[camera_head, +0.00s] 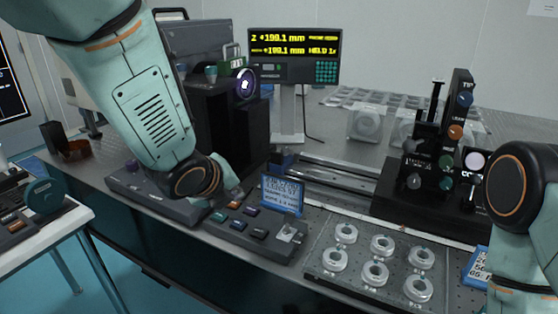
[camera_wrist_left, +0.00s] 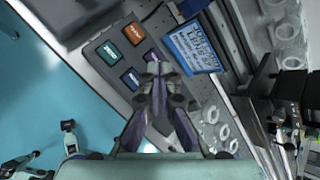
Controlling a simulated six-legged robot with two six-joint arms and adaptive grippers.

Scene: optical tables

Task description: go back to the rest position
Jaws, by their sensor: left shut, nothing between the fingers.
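My left arm comes in from the left in the head view, and its wrist hangs over the front of the optical table (camera_head: 200,217). My left gripper (camera_head: 236,197) is mostly hidden behind the wrist there. In the left wrist view my left gripper (camera_wrist_left: 153,68) is shut, with its fingertips together and nothing between them. It shows over the button panel (camera_wrist_left: 100,62), in front of a purple button; I cannot tell whether it touches. My right arm (camera_head: 525,210) shows at the right edge of the head view, but its gripper is out of view.
The panel (camera_head: 252,232) has several coloured buttons and a blue-framed sign (camera_head: 283,194) beside it. Right of it, a plate (camera_head: 325,277) holds several white rings. Rails (camera_head: 345,180), a dark projector-like device (camera_head: 225,110) and a readout display (camera_head: 294,45) stand behind. A white side table (camera_head: 60,222) is at left.

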